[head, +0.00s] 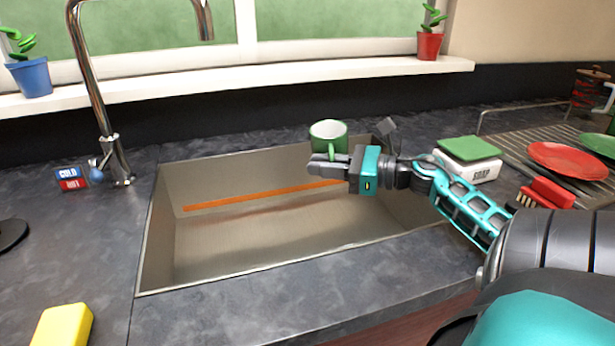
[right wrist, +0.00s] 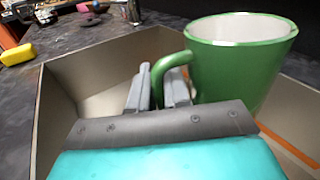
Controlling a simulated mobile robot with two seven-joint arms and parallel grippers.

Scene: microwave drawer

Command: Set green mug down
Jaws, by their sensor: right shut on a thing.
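The green mug (head: 338,138) has a white inside and is upright, held above the right back part of the sink (head: 225,235). It also shows large in the right wrist view (right wrist: 240,65), with its handle (right wrist: 165,70) between the fingers. My right gripper (head: 322,165) is shut on the mug's handle; in the right wrist view its fingers (right wrist: 160,95) are on either side of the handle. Whether the mug holds anything cannot be seen. My left gripper does not show.
An orange strip (head: 255,197) lies across the sink. A tap (head: 110,150) stands at left. A soap box (head: 468,168) with a green sponge (head: 468,148), a brush (head: 545,193) and a rack with a red plate (head: 567,160) are at right. A yellow sponge (head: 62,326) lies front left. Counter left of the sink is mostly clear.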

